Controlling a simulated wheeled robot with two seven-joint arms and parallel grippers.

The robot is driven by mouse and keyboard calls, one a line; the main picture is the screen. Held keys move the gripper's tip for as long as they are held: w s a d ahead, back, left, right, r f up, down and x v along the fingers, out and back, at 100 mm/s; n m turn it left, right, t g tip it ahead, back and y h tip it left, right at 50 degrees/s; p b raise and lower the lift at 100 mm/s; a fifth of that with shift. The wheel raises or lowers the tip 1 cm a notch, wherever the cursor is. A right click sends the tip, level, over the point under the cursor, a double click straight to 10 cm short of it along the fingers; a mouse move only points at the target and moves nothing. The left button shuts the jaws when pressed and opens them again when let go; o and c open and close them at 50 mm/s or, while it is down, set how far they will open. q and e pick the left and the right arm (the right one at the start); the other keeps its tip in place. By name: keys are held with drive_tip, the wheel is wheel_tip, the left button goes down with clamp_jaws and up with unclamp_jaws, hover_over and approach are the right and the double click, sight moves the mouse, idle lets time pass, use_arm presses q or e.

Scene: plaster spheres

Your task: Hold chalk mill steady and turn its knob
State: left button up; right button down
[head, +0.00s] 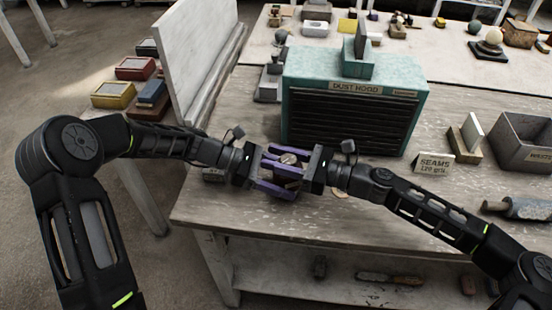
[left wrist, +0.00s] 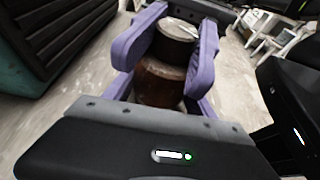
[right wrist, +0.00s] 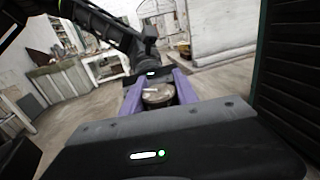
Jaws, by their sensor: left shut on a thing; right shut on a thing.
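The chalk mill stands upright near the front edge of the bench, mostly hidden by my grippers in the head view, where its round top knob (head: 288,158) shows. In the left wrist view its brown body (left wrist: 160,82) and darker knob (left wrist: 176,44) show. My left gripper (head: 282,183) is shut on the body, a purple finger on each side. My right gripper (head: 287,157) comes from the opposite side, higher up, shut on the knob. In the right wrist view the knob (right wrist: 158,95), with a pale mark on top, sits between the purple fingers.
A teal dust hood (head: 352,86) stands close behind the mill. A seams sign (head: 434,163), a sanding block and a grey waste bin (head: 524,143) are to the right. A white panel (head: 196,55) rises at the left. The bench's front edge is near.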

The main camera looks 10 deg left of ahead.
sight(288, 155)
drive_tip(key=m+t, duration=0.1)
drive_tip(key=t, duration=0.1)
drive_tip(key=m+t+h, duration=0.1)
drive_tip(key=t, duration=0.1)
drive_tip(key=m+t, duration=0.1)
drive_tip(key=shift+w+r+m+t+h, duration=0.1)
drive_tip(key=shift+w+m+t+h, duration=0.2)
drive_tip(key=shift+m+t+h, duration=0.1)
drive_tip(key=m+t+h, duration=0.3)
drive_tip(key=t, duration=0.1)
drive_tip(key=shift+w+d+m+h, duration=0.3)
drive_tip(key=shift+w+h, duration=0.05)
drive_tip(key=shift+h, duration=0.05)
drive_tip(key=m+t+h, duration=0.2)
drive_tip(key=h, duration=0.1)
drive_tip(key=m+t+h, duration=0.1)
drive_tip(key=shift+w+d, duration=0.35)
drive_tip(key=shift+d, duration=0.05)
drive_tip(key=shift+w+d+m+t+h, duration=0.15)
drive_tip(key=shift+m+t+h, duration=0.1)
drive_tip(key=shift+m+h, duration=0.4)
drive_tip(key=shift+s+d+m+t+h, duration=0.15)
drive_tip(key=shift+m+h, duration=0.25)
drive_tip(key=shift+h, duration=0.5)
drive_tip(key=shift+w+d+m+t+h, duration=0.15)
drive_tip(key=shift+m+t+h, duration=0.15)
drive_tip(key=shift+m+h, duration=0.35)
drive_tip(key=shift+d, duration=0.1)
drive_tip(key=c, duration=0.9)
unclamp_jaws()
